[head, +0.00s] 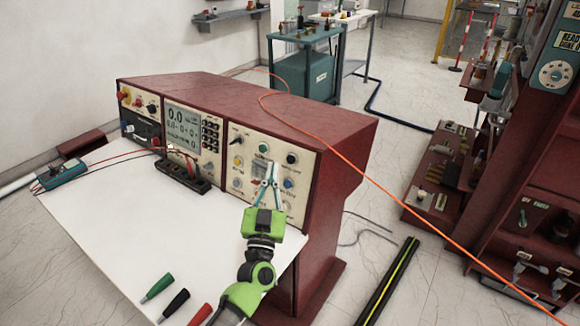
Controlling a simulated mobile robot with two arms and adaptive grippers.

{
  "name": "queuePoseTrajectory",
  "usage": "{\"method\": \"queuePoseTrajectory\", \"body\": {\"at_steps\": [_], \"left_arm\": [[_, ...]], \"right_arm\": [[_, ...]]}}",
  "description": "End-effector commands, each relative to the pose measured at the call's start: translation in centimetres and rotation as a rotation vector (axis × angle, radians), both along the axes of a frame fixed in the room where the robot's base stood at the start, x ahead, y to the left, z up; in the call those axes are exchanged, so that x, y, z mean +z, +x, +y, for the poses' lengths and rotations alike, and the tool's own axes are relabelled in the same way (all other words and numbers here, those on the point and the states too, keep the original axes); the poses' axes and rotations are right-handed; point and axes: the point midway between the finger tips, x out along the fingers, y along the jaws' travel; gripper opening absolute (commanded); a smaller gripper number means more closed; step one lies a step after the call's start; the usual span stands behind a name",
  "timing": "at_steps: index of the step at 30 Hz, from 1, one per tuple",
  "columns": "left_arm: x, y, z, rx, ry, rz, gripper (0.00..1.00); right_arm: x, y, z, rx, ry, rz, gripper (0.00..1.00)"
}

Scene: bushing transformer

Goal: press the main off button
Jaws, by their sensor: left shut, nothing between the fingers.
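A small red part shows beside the fingers. The labels are too small to read, so I cannot tell which one is the main off button. My left gripper (268,170) is shut and empty, its fingertips in front of the middle of this panel, covering part of it. I cannot tell whether they touch it. My right gripper is not in view.
On the white bench top (100,225) lie a teal meter (62,173), a black terminal block (182,176) and green, black and red handles at the front. An orange cable (350,162) runs over the console. Red shelving (530,200) stands at the right.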

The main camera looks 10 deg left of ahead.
Motion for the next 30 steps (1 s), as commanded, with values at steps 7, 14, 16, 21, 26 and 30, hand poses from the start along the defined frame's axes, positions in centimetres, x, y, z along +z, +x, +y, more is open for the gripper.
{"method": "queuePoseTrajectory", "body": {"at_steps": [7,14,16,21,26,30], "left_arm": [[-1.0,3.0,-1.1,0.001,0.000,-0.001,0.00],[-1.2,4.3,-1.6,0.000,0.000,0.000,0.00],[-1.2,4.4,-1.6,0.000,0.000,0.000,0.00],[-1.1,4.5,-1.6,0.000,0.000,0.000,0.00],[-1.1,4.5,-1.6,0.000,0.000,0.000,0.00],[-1.1,4.5,-1.6,0.000,0.000,0.000,0.00]], "right_arm": [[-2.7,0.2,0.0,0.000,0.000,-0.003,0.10],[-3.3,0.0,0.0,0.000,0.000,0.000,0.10],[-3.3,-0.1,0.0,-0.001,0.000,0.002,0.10],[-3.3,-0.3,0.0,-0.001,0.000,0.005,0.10],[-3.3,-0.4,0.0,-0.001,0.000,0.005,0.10],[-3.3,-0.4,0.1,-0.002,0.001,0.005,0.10]]}}
